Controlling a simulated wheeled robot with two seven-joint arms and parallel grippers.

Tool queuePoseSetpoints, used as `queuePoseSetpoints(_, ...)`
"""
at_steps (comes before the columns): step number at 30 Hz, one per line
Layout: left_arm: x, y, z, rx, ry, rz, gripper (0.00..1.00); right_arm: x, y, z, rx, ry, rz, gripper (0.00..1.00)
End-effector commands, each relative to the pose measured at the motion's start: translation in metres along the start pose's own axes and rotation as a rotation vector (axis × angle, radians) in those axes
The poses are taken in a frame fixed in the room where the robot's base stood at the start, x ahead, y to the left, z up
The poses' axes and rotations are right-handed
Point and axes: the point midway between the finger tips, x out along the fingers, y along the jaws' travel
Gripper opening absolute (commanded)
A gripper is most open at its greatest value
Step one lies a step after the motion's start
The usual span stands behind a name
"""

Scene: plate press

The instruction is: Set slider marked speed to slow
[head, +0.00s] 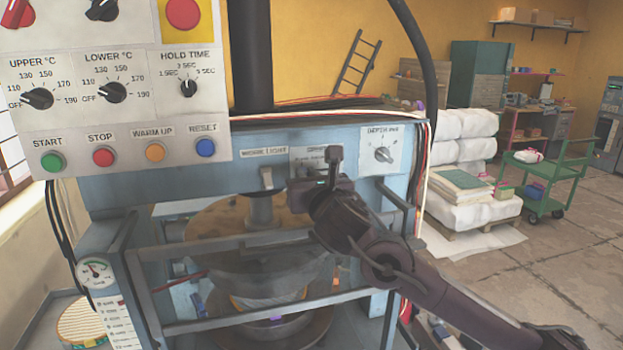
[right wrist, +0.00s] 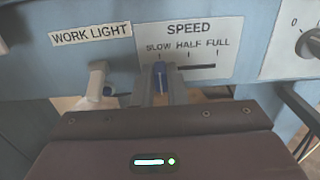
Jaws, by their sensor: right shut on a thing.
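The speed panel (right wrist: 232,38) is a pale plate on the blue press, with the marks SLOW, HALF and FULL above a dark horizontal slot (right wrist: 198,67). The blue slider knob (right wrist: 159,75) stands at the left end of the slot, under the SLOW mark. My right gripper (right wrist: 161,88) is shut on the knob, one finger on each side. In the head view my right gripper (head: 320,186) is in front of the speed panel (head: 306,155) and hides the knob and most of the panel. My left gripper is in neither view.
The work light switch (right wrist: 103,82) is just left of the gripper. The depth dial (head: 383,154) is on the right. A control panel (head: 110,125) with knobs and coloured buttons hangs at the upper left. A guard rail (head: 270,242) crosses the press below.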

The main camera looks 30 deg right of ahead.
Motion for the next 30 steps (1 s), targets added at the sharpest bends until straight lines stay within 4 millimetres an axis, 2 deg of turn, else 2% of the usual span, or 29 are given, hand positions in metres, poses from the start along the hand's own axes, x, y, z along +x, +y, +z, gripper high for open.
queuePoseSetpoints(1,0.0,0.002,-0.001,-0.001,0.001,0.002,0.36,-0.001,0.001,-0.001,0.0,0.001,0.004,0.13)
queuePoseSetpoints(6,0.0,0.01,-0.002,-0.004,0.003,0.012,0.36,0.0,0.001,-0.001,0.0,0.001,0.002,0.35)
queuePoseSetpoints(16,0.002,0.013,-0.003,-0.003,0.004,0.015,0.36,-0.004,0.0,-0.002,0.001,0.001,0.0,0.35)
queuePoseSetpoints(21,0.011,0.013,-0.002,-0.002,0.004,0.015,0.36,-0.029,0.0,-0.004,-0.003,0.0,0.0,0.35)
queuePoseSetpoints(27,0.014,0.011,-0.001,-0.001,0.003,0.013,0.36,-0.062,0.001,-0.002,-0.002,0.002,0.001,0.35)
queuePoseSetpoints(30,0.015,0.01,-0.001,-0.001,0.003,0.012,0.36,-0.072,0.002,-0.002,-0.001,0.002,0.002,0.35)
